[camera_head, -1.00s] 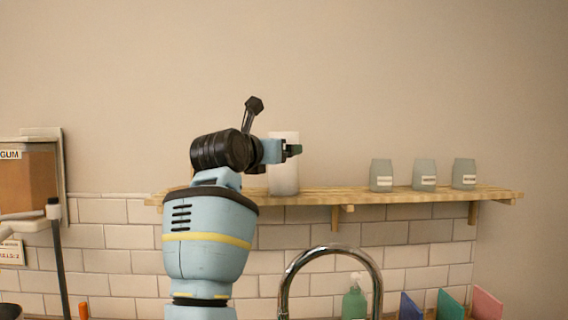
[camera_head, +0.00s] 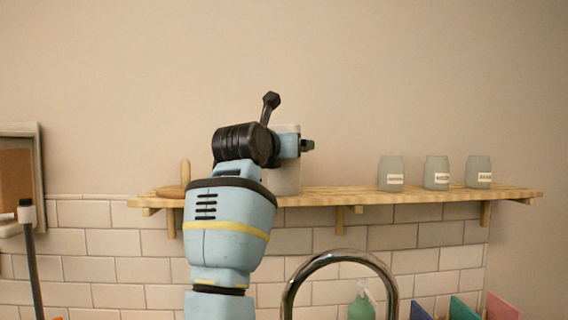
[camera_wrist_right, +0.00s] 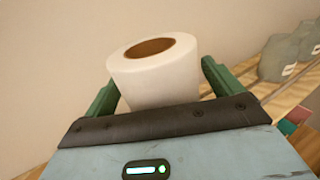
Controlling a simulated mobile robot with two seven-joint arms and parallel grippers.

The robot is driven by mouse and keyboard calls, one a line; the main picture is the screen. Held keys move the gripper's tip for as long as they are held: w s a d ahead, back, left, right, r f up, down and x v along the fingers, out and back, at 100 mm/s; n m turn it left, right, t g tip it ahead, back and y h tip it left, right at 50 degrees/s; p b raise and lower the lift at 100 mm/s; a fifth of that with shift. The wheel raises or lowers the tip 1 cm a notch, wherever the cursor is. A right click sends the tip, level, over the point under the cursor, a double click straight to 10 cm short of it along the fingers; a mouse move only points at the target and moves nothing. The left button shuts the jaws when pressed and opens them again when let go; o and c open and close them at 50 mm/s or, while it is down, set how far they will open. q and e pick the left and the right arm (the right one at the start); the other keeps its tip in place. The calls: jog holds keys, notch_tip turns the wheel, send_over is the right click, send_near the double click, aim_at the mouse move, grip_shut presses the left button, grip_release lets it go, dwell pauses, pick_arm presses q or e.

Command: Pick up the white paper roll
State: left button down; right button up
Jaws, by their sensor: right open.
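The white paper roll (camera_head: 287,181) stands upright on the wooden wall shelf (camera_head: 345,196). In the head view my right arm hides much of its left and middle part. In the right wrist view the roll (camera_wrist_right: 158,78) shows its brown hollow core from above. My right gripper (camera_wrist_right: 160,73) is open, with one green finger on each side of the roll. I cannot tell whether either finger touches it. In the head view the same gripper (camera_head: 306,146) is at the height of the roll's upper part. My left gripper is not in view.
Several grey-green labelled jars, one of them here (camera_head: 436,172), stand to the right on the shelf. A wooden item (camera_head: 184,178) is at the shelf's left end. A curved chrome faucet (camera_head: 340,258) and a green bottle (camera_head: 361,307) are below. Shelf space between roll and jars is clear.

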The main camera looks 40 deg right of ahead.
jog(key=shift+s+a+r, duration=0.15)
jog(key=shift+s+a, duration=0.05)
jog(key=shift+a, duration=0.1)
jog(key=shift+c, duration=1.3)
jog(key=shift+w, duration=0.1)
jog(key=c, duration=0.8)
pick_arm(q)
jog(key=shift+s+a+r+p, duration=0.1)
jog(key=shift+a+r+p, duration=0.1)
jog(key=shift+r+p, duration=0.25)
pick_arm(e)
jog(key=shift+r, duration=4.95)
jog(key=shift+c, duration=0.2)
